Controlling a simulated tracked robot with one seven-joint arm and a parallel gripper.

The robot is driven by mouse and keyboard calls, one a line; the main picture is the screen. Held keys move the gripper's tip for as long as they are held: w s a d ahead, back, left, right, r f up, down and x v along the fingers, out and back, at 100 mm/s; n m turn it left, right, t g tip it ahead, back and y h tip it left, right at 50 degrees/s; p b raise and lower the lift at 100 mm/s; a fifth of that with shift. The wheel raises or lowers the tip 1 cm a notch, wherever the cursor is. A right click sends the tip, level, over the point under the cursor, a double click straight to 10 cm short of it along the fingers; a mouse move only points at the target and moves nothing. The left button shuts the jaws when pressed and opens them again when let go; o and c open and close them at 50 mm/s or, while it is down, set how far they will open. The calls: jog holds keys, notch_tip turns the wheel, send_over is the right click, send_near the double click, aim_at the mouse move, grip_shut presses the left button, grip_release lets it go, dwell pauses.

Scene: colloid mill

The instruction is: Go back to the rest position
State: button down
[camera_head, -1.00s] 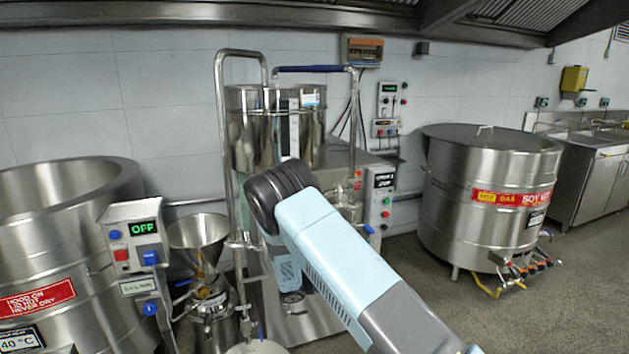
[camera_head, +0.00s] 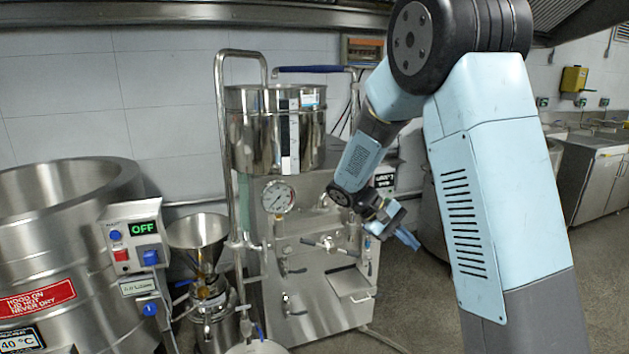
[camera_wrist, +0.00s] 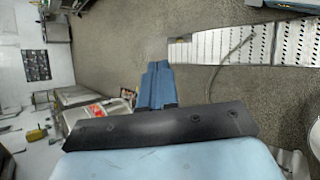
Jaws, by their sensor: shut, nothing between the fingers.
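My gripper (camera_head: 405,238) hangs at the end of my raised, folded arm, in front of the right side of the steel machine with the round gauge (camera_head: 278,197). Its blue fingers are together and hold nothing. In the wrist view the closed fingers (camera_wrist: 156,84) point out over the grey speckled floor, apart from anything around them. My arm hides most of the large steel kettle on the right in the head view.
The colloid mill (camera_head: 205,275) with its steel funnel stands left of the machine. A control box reading OFF (camera_head: 135,240) and a big open vat (camera_head: 60,240) are at the left. A sink cabinet (camera_head: 600,180) is far right. A slotted metal strip (camera_wrist: 230,45) crosses the floor.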

jog(key=s+r+m+t+y, duration=0.1)
jog(key=s+r+t+y, duration=0.3)
jog(key=s+r, duration=0.3)
jog(key=s+r+m+t+y, duration=0.2)
jog(key=s+r, duration=0.6)
jog(key=s, duration=1)
jog(key=shift+r+m+t+y, duration=0.15)
jog(key=shift+m+t+y, duration=0.15)
jog(key=shift+t+y, duration=1.25)
jog(key=shift+w+d+g+y, duration=0.1)
jog(key=shift+g+y, duration=0.25)
